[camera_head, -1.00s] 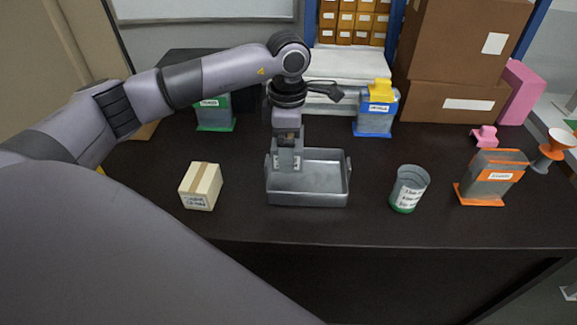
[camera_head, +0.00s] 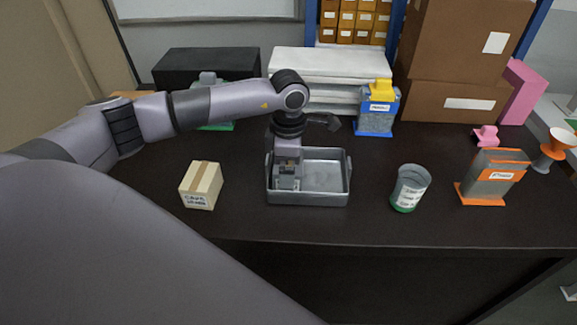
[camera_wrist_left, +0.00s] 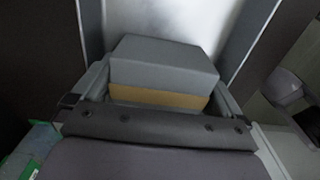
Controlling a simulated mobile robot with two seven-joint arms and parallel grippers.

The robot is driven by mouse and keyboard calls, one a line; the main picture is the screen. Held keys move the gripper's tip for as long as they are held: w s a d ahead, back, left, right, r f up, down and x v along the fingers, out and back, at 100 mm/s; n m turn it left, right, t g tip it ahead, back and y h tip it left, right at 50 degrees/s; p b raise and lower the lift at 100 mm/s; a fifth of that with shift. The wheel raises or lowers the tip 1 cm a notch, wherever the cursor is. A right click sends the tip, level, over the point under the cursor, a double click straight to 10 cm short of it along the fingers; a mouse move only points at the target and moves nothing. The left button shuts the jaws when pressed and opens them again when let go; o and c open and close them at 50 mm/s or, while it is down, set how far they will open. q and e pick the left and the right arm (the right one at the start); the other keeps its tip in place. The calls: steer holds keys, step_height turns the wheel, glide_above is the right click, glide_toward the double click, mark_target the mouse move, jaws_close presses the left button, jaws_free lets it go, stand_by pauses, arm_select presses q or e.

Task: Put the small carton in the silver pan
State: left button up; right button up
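The small carton (camera_head: 200,186), a tan box with a tape strip and a white label, stands upright on the dark table left of the pan. The silver pan (camera_head: 326,196) is a rectangular metal tray with raised end handles. My left gripper (camera_head: 288,180) points down inside the left part of the pan, apart from the small carton. In the left wrist view, a grey block (camera_wrist_left: 162,65) with a tan strip sits before the gripper, over the bright pan floor; whether it is part of the gripper is unclear. My right gripper is out of view.
A grey cup (camera_head: 409,188) and an orange-based holder (camera_head: 490,178) stand right of the pan. A blue container (camera_head: 376,115) with a yellow top stands behind it. Large brown boxes (camera_head: 455,100) and a white stack (camera_head: 330,65) are farther back. The table front is clear.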

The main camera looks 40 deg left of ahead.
arm_select(q)
steer(key=shift+r, duration=0.45)
step_height(320, 180, up, 11)
steer(key=shift+f, duration=0.15)
steer(key=shift+r, duration=0.45)
